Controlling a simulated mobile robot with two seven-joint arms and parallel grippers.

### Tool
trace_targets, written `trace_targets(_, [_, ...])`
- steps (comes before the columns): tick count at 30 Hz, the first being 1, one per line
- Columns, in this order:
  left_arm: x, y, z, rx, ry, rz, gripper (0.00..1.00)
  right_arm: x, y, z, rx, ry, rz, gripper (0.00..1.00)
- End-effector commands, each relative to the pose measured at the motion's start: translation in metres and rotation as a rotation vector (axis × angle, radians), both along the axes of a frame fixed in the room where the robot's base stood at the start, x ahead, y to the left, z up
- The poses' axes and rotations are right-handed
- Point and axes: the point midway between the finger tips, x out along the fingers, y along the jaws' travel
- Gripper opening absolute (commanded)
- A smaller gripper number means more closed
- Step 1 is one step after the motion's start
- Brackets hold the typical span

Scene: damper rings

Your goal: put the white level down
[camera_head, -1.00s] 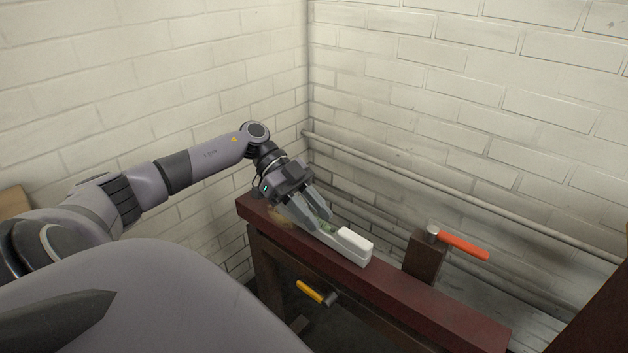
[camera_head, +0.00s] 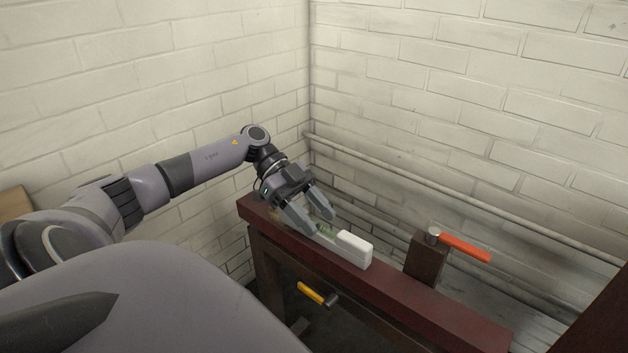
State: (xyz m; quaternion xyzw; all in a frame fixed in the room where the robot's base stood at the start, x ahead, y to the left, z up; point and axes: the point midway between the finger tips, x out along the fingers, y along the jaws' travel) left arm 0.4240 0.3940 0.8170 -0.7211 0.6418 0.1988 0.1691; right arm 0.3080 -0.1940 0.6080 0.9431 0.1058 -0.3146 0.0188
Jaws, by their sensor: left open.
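The white level (camera_head: 354,247) lies along the top of a dark red beam (camera_head: 408,290), with a green part showing near its left end. My left gripper (camera_head: 320,222) is open, its two grey fingers spread just above and around the level's left end. The fingers hide part of that end. I cannot tell whether a finger still touches it. My right gripper is not in view.
A hammer with an orange-red handle (camera_head: 465,247) rests on a dark wooden post (camera_head: 425,260) right of the level. A hammer with a yellow handle (camera_head: 311,293) is below the beam's front. A pipe (camera_head: 400,176) runs along the brick wall behind.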

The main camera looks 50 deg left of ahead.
Motion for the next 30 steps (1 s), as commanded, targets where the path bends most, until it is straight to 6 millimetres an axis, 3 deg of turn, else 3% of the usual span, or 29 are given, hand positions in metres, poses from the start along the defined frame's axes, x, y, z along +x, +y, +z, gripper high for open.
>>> trace_targets(14, [0.0, 0.0, -0.001, 0.001, 0.001, 0.0, 0.68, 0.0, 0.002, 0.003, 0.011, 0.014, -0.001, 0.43])
trace_targets(17, [-0.001, 0.017, 0.009, 0.005, -0.001, 0.004, 0.68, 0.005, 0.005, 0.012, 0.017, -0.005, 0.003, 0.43])
trace_targets(22, [-0.004, 0.043, 0.025, 0.002, -0.002, 0.004, 0.68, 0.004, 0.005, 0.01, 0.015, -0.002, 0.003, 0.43])
trace_targets(30, [-0.007, 0.061, 0.036, 0.0, 0.001, 0.001, 0.68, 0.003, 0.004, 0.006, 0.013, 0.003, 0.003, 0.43])
